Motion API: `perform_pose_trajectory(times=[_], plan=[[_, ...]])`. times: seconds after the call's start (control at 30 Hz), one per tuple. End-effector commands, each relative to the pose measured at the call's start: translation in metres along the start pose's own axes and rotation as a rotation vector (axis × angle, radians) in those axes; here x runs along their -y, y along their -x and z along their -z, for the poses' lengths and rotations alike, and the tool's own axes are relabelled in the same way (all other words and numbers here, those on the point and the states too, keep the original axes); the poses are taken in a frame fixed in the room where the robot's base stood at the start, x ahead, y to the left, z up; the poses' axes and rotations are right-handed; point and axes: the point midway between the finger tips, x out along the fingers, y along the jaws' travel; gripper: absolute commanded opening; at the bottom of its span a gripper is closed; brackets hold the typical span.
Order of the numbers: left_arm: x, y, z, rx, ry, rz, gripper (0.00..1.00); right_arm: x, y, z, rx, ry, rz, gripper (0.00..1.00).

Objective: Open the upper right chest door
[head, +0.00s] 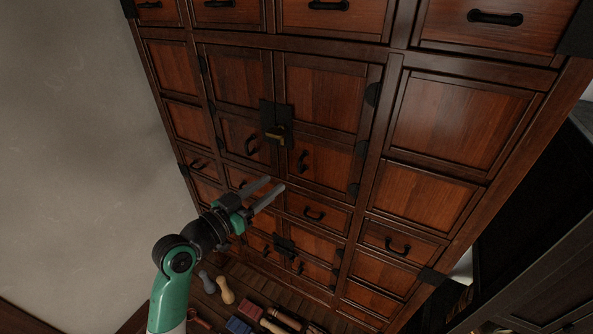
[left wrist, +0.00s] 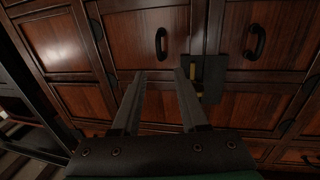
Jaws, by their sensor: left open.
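The wooden chest (head: 384,140) fills most of the head view. Its upper right door (head: 325,95) is shut, with a black curved handle (head: 302,160) low near its left edge and black hinges on its right edge. A dark latch plate (head: 276,117) with a brass piece (head: 276,132) sits where the two upper doors meet. My left gripper (head: 275,184) is open and empty, below and left of that handle. The left wrist view seems upside down; there the handle (left wrist: 161,43) lies beyond the open fingers (left wrist: 160,74), apart from them. My right gripper is not in view.
The upper left door's handle (head: 250,145) is close by. Drawers with black handles (head: 314,214) lie below the doors. Dark furniture (head: 540,205) stands at the right, a bare wall (head: 70,130) at the left. Several small objects (head: 225,290) lie at the bottom.

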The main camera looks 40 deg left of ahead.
Motion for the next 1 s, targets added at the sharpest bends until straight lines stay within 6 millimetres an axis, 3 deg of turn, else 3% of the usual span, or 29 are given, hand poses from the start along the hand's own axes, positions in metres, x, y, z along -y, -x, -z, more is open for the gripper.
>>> perform_pose_trajectory(times=[0.03, 0.2, 0.4, 0.6, 0.83, 1.0], plan=[[-0.001, -0.01, -0.005, -0.004, -0.002, -0.003, 0.43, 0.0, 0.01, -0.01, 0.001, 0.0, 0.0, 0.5], [-0.002, -0.05, 0.002, 0.001, 0.001, -0.004, 0.43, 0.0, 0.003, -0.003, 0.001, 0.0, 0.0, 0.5], [-0.001, -0.084, 0.002, 0.0, 0.0, -0.002, 0.43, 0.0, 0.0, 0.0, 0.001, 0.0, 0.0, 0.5], [-0.001, -0.097, 0.001, -0.001, -0.001, 0.0, 0.43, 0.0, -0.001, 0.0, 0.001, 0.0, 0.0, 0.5], [-0.001, -0.098, 0.001, -0.002, -0.001, 0.0, 0.43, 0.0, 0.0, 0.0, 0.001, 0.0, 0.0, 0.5], [-0.001, -0.097, 0.001, -0.001, -0.001, 0.0, 0.13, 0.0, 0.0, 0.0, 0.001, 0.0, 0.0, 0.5]])
